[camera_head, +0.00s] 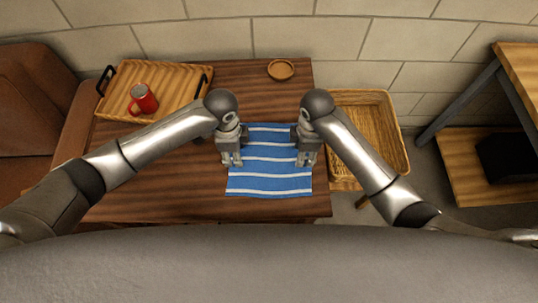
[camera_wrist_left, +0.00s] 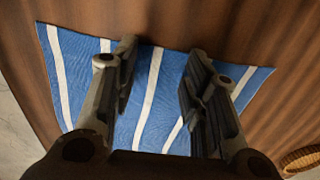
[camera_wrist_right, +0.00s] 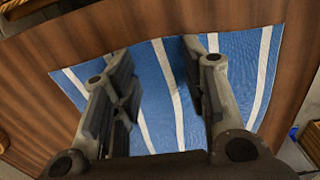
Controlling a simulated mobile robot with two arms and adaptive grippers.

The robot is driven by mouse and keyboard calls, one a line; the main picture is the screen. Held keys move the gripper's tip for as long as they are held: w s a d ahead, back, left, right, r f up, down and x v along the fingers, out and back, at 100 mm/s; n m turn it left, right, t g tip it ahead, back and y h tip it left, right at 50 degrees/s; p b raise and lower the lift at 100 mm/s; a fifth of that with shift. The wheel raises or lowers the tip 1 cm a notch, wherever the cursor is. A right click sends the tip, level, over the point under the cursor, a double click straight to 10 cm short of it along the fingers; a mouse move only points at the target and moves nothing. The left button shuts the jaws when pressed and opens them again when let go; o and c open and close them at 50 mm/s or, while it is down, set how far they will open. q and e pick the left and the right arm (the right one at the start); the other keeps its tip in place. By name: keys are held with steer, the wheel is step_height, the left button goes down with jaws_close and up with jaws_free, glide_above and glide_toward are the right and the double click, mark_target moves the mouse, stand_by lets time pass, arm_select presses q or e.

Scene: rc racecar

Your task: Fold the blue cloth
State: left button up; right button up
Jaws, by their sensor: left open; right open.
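The blue cloth (camera_head: 268,181) with white stripes lies flat and spread out on the wooden table (camera_head: 150,185), near its right side. My left gripper (camera_head: 231,160) is over the cloth's left edge, and my right gripper (camera_head: 306,158) is over its right edge. In the left wrist view, the open fingers (camera_wrist_left: 158,70) are above the cloth (camera_wrist_left: 150,90) with nothing between them but cloth below. In the right wrist view, the open fingers (camera_wrist_right: 160,70) are likewise above the cloth (camera_wrist_right: 165,85). Whether any fingertip touches the cloth cannot be told.
A wooden tray (camera_head: 180,82) with dark handles holds a red mug (camera_head: 143,99) at the table's back left. A small round wooden dish (camera_head: 281,69) sits at the back edge. A wicker basket (camera_head: 375,107) stands right of the table. The table's front left is clear.

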arm_select(q)
steer(key=shift+f, duration=0.3)
arm_select(e)
steer(key=shift+f, duration=0.3)
arm_select(q)
steer(key=shift+f, duration=0.15)
jaws_close()
arm_select(e)
steer(key=shift+s, duration=0.1)
jaws_close()
arm_select(q)
steer(key=shift+s, duration=0.1)
arm_select(e)
steer(key=shift+f, duration=0.1)
steer(key=shift+f, duration=0.1)
stand_by(0.9)
